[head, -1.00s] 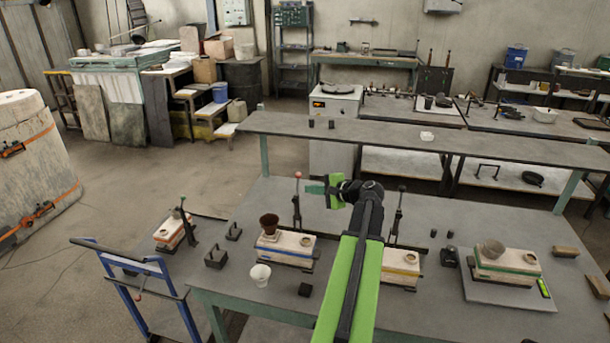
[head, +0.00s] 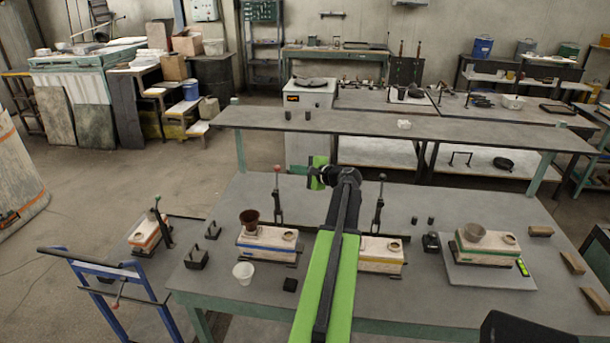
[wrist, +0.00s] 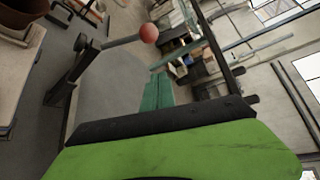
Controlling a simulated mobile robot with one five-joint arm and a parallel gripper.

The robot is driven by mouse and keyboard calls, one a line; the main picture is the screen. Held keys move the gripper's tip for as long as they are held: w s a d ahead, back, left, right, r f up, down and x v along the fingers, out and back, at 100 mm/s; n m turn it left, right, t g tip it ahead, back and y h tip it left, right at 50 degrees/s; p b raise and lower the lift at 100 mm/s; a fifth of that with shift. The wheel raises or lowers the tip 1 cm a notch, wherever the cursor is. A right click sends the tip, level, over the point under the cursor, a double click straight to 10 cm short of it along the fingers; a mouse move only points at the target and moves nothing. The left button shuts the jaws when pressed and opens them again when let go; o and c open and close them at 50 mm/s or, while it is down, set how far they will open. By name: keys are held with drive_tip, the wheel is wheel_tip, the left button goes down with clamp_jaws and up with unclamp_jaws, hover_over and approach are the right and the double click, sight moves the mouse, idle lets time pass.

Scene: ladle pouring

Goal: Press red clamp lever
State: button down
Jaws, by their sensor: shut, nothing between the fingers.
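The red clamp lever (head: 277,192) stands upright on the bench behind the blue-striped mould, with a red ball knob on top. In the wrist view its red knob (wrist: 149,32) is at the upper middle, on a dark arm running down to the left. My gripper (head: 297,170) is just right of the knob in the head view, at about the knob's height. Its teal fingers (wrist: 157,92) are together and empty, with a visible gap to the knob in the wrist view. Depth between them is hard to judge.
The blue-striped mould (head: 266,255) carries a brown cup (head: 250,224). A second, dark-topped clamp lever (head: 378,207) stands right of my arm. A white cup (head: 243,271) and a green-striped mould (head: 484,252) are also on the bench. A blue cart (head: 95,268) stands left.

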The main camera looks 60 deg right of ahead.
drive_tip(key=w+a, duration=0.1)
drive_tip(key=w+a+r+p, duration=0.1)
drive_tip(key=a, duration=0.1)
drive_tip(key=shift+w, duration=0.15)
drive_tip(key=shift+a, duration=0.1)
